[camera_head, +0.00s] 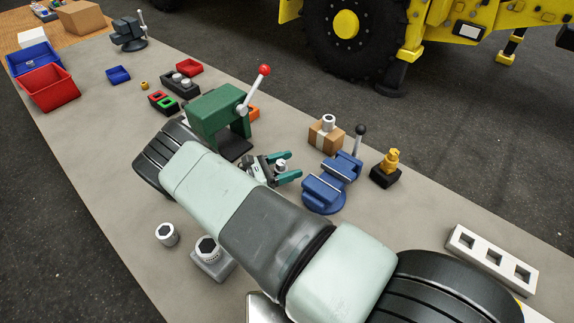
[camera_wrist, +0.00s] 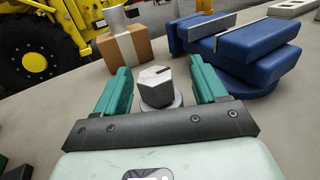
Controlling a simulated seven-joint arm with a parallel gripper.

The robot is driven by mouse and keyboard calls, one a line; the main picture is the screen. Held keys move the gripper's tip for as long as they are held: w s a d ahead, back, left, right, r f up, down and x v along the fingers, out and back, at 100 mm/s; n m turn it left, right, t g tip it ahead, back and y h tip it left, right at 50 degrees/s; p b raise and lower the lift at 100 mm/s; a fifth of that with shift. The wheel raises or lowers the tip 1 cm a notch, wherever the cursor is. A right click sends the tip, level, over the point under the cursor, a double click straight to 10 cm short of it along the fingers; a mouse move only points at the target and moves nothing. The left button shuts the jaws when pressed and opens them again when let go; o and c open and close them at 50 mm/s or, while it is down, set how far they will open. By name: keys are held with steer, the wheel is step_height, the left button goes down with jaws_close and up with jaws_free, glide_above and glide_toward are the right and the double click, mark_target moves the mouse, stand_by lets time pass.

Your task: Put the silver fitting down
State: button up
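A silver fitting (camera_wrist: 157,86) with a hex-shaped, slotted top is between the teal fingers of my gripper (camera_wrist: 162,88) in the wrist view. Gaps show on both sides of it, so the fingers are open and not touching it. It is upright; its base is hidden by my gripper's dark bar. In the head view my gripper (camera_head: 284,167) is low over the grey table, left of the blue vise, with the fitting (camera_head: 281,165) between its fingers. Another silver piece (camera_head: 328,120) sits on a cardboard box (camera_head: 327,138).
The blue vise (camera_head: 324,195) is close to the right of my gripper. A green press (camera_head: 215,112) with a red-knobbed lever stands to the left. A yellow part (camera_head: 391,160) on a black block and a white slotted block (camera_head: 490,260) are farther right. Bare table (camera_head: 440,205) lies between them.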

steer(key=shift+r, duration=0.15)
steer(key=v, duration=1.2)
steer(key=shift+r, duration=0.1)
steer(key=s+d+r+m+g+y, duration=0.15)
steer(key=d+r+m+y, duration=0.25)
steer(key=r, duration=0.6)
steer(key=d+r+m+g+y, duration=0.3)
steer(key=d+r+m, duration=0.1)
steer(key=r, duration=0.6)
steer(key=s+d+r+m+g+y, duration=0.15)
steer(key=d+r+m+y, duration=0.25)
steer(key=r, duration=0.6)
steer(key=s+d+r+m+t+y, duration=0.3)
steer(key=s+r+m, duration=0.1)
steer(key=s, duration=0.7)
steer(key=s+d+r+m+t+y, duration=0.3)
steer(key=s+r+m, duration=0.2)
steer(key=s, duration=0.6)
step_height(320, 180, up, 3)
steer(key=shift+f, duration=0.15)
